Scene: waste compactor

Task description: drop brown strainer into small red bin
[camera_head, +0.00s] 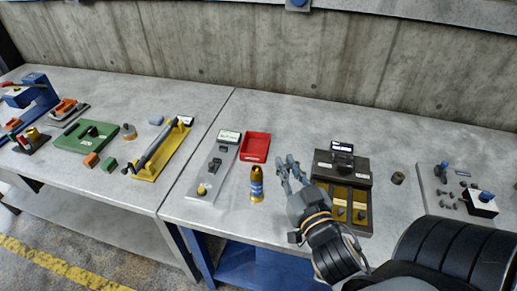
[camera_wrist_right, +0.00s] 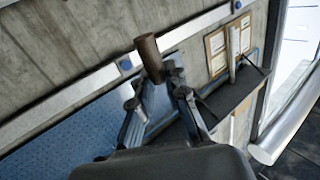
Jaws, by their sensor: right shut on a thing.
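The brown strainer (camera_wrist_right: 149,55) is a small brown cylinder at the fingertips of my right gripper (camera_wrist_right: 158,84) in the right wrist view. The gripper is shut on it. In the head view my right gripper (camera_head: 287,170) is above the table, to the right of the small red bin (camera_head: 255,147); I cannot make out the strainer there. The bin is a shallow red tray on the table, and its inside looks empty. My left gripper is not in view.
A gold and blue bottle (camera_head: 257,184) stands in front of the bin. A grey panel (camera_head: 208,180) is to its left. A dark box with yellow compartments (camera_head: 342,165) is right of my gripper. A concrete wall (camera_head: 300,50) runs behind the tables.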

